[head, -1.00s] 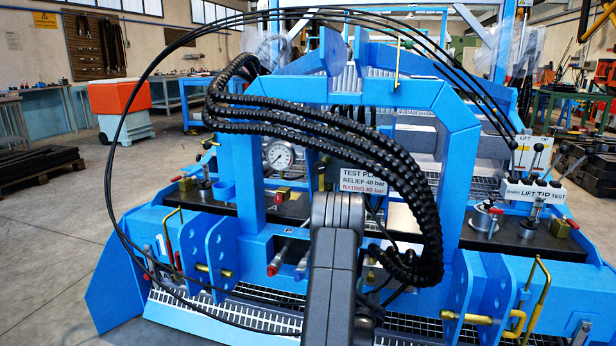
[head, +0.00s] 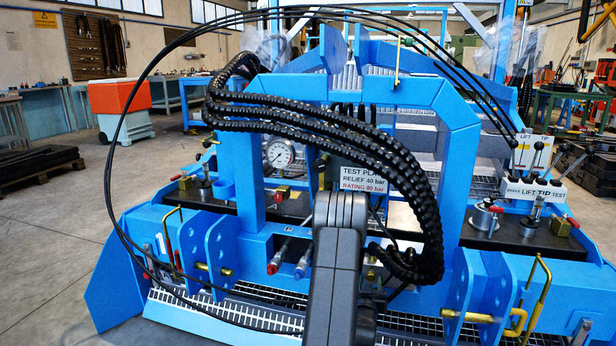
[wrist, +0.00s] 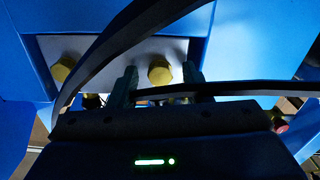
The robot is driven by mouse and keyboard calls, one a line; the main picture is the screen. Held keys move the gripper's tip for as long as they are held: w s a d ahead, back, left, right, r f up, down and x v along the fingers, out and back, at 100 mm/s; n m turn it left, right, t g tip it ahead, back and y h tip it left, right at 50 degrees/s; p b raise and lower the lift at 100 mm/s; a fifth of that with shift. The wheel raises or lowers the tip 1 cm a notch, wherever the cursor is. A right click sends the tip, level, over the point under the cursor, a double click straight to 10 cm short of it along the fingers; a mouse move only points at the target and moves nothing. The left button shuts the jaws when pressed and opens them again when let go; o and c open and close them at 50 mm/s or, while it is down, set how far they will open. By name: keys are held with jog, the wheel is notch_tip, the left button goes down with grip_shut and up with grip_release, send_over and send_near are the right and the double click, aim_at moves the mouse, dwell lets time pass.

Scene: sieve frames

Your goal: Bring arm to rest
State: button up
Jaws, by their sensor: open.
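A pale plate with two round yellow brass fittings (wrist: 159,70) lies beyond the fingers, framed by blue metal. A dark hose crosses close by the fingers; I cannot tell whether it touches them. In the head view my grey arm stands upright at the centre, in front of the blue machine (head: 455,118). My gripper cannot be seen in the head view.
Thick black sheathed hoses (head: 425,215) loop close to the right of my arm. A pressure gauge (head: 280,153), a test plate label (head: 363,178) and control levers (head: 540,160) sit on the machine. Open concrete floor (head: 60,235) lies to the left.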

jog(key=n, duration=0.6)
jog(key=shift+d, duration=0.1)
jog(key=shift+s+n, duration=0.3)
jog(key=shift+s, duration=0.05)
jog(key=shift+p+v, duration=0.45)
jog(key=shift+v, duration=1.1)
